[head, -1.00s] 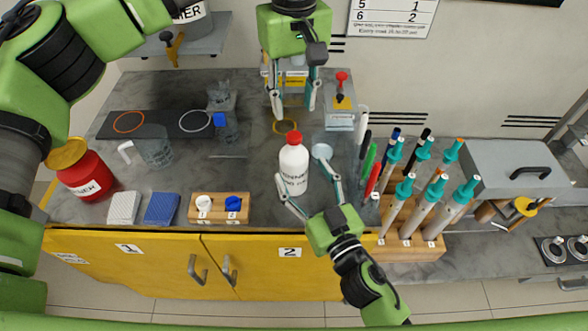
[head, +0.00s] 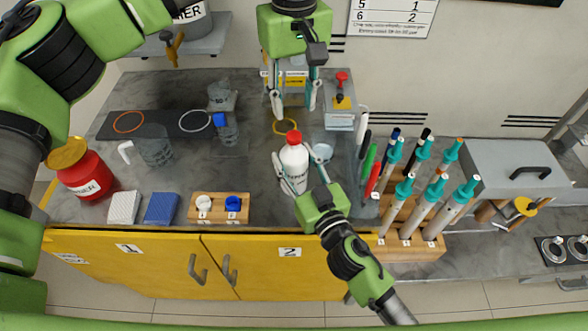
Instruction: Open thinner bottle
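The white thinner bottle (head: 294,170) with a red cap (head: 293,137) stands upright near the middle of the bench in the head view. My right gripper (head: 292,156) reaches in from the front right, with one finger on each side of the bottle's body. It looks open; whether either finger touches the bottle is unclear. My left gripper (head: 294,108) hangs pointing down behind and above the cap. Its fingers are apart with nothing between them, clear of the cap.
A red container (head: 88,177) stands at the left. A wooden block with two numbered knobs (head: 218,217) lies front left of the bottle. A rack of rods (head: 408,242) stands at the right. Glass beakers (head: 155,152) and a dark mat (head: 160,124) are behind left.

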